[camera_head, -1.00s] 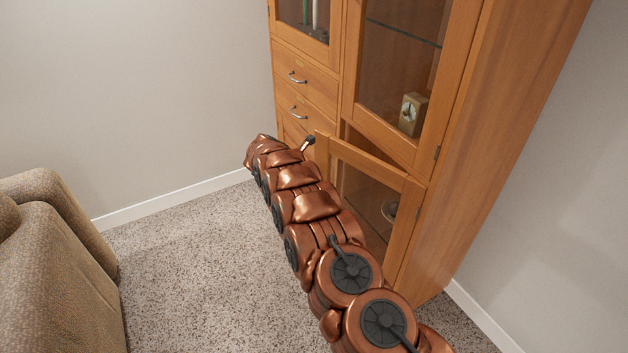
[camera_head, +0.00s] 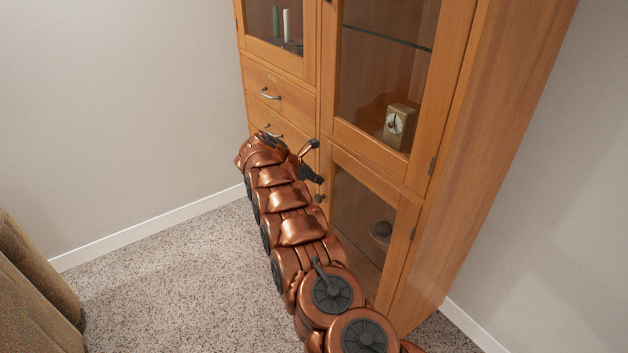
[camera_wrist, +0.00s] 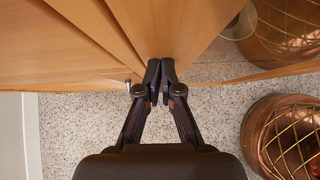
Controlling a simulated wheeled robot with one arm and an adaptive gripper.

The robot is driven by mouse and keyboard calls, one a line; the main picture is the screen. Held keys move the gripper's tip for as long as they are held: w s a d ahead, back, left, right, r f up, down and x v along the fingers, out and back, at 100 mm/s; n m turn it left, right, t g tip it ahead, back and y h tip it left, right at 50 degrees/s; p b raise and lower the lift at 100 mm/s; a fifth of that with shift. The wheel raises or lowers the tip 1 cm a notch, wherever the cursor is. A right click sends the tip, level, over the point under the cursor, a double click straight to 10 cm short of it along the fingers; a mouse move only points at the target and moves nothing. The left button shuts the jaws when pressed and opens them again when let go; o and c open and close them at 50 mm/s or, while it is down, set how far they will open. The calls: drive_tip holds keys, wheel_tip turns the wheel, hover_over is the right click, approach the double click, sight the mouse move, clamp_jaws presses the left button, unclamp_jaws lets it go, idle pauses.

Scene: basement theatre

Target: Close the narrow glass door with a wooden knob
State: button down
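The narrow glass door (camera_head: 367,172) is the lower right door of the wooden cabinet. It has a wood frame and a glass pane, and looks flush or nearly flush with the cabinet front; a small gap cannot be ruled out. Its wooden knob (camera_head: 320,197) shows on the left stile, partly beside my arm. My gripper (camera_head: 313,160) is at the door's upper left edge, partly hidden by my arm. In the wrist view my gripper (camera_wrist: 160,82) has its dark fingertips together, close to or touching the wood, with nothing visible between them.
Above is a taller glass door (camera_head: 385,75) with a small clock (camera_head: 398,125) behind it. Drawers (camera_head: 275,95) with metal handles are to the left. A round object (camera_head: 381,231) stands behind the lower glass. A brown sofa (camera_head: 35,290) is at far left. Carpet between is clear.

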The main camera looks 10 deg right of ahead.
drive_tip(key=shift+d+r, duration=0.15)
drive_tip(key=shift+d, duration=0.45)
drive_tip(key=shift+s+a+f+b, duration=0.1)
drive_tip(key=shift+a+f+b, duration=0.2)
drive_tip(key=shift+b, duration=0.65)
drive_tip(key=a+f+b+v, duration=0.1)
drive_tip(key=v, duration=0.5)
drive_tip(key=a+f+b+v, duration=0.1)
drive_tip(key=v, duration=0.6)
drive_tip(key=shift+s+b, duration=0.3)
drive_tip(key=shift+b, duration=0.1)
drive_tip(key=shift+r, duration=0.15)
